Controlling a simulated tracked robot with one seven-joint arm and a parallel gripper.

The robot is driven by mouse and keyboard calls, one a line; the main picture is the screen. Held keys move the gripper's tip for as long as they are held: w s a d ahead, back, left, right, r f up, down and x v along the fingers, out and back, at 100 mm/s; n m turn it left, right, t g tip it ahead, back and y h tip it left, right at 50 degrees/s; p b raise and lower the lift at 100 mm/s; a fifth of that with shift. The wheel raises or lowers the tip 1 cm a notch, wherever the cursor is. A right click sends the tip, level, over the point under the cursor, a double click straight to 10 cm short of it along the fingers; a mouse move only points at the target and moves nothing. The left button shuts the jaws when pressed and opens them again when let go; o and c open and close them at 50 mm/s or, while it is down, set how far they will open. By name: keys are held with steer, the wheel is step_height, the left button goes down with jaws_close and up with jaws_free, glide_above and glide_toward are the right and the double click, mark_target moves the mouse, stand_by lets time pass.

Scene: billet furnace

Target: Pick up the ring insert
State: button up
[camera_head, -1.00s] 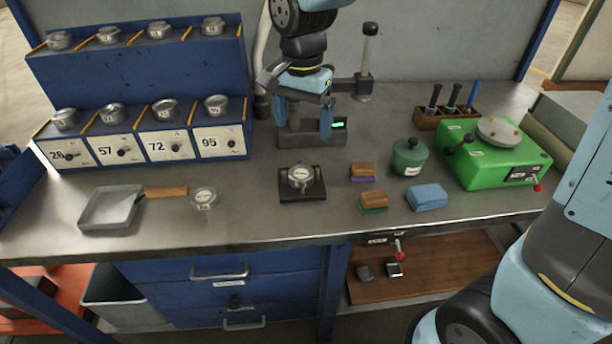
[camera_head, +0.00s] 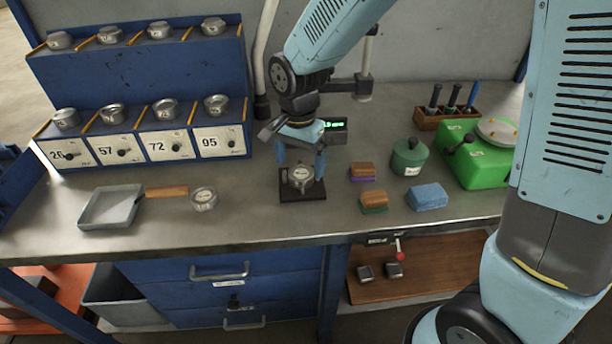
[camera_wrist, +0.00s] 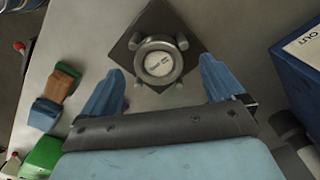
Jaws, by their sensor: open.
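The ring insert (camera_head: 301,177) is a round metal ring with small lugs and a pale label in its middle. It sits on a dark square plate (camera_head: 289,196) on the bench. In the wrist view the ring insert (camera_wrist: 159,61) lies just beyond my gripper, roughly centred between its fingers, on the dark plate (camera_wrist: 194,46). My gripper (camera_head: 302,165) is above and around it in the head view, with blue fingers apart on either side. In the wrist view my gripper (camera_wrist: 160,82) is open and empty; no finger visibly touches the ring.
A similar ring (camera_head: 203,198) and a grey tray (camera_head: 110,207) lie left. A blue rack (camera_head: 140,70) holds several rings. A display device (camera_head: 335,130) is behind my gripper.

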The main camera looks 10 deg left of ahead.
mark_target(301, 171)
steer(key=shift+w+d+f, duration=0.1)
steer(key=shift+w+f, duration=0.05)
steer(key=shift+f, duration=1.65)
steer(key=shift+c, duration=0.2)
steer(key=c, duration=1.6)
steer(key=shift+r, duration=0.1)
